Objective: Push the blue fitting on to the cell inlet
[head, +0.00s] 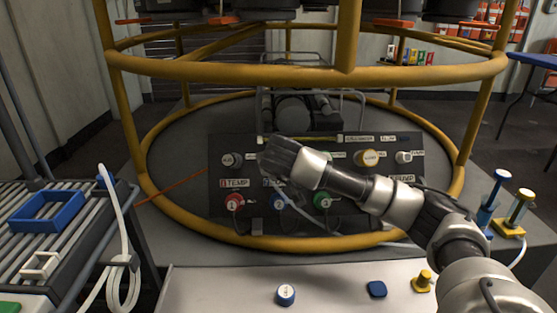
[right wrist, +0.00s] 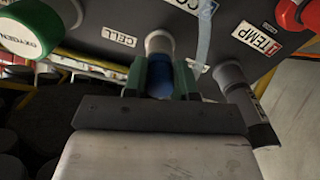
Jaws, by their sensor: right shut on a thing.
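My right gripper (right wrist: 160,82) is shut on the blue fitting (right wrist: 160,72), which sits between its two green-lined fingers. The fitting is in line with the pale grey cell inlet (right wrist: 158,43), beside the CELL label in the right wrist view. The two appear to meet end to end; I cannot tell how far the fitting is on. In the head view the right gripper (head: 268,157) is at the dark panel (head: 222,205), and it hides the fitting and the inlet. My left gripper is not in view.
Beside the gripper are a grey port (right wrist: 230,78), a green oxygen cap (right wrist: 30,35) and a red connector (right wrist: 292,14). A yellow tubular frame (head: 300,75) surrounds the panel.

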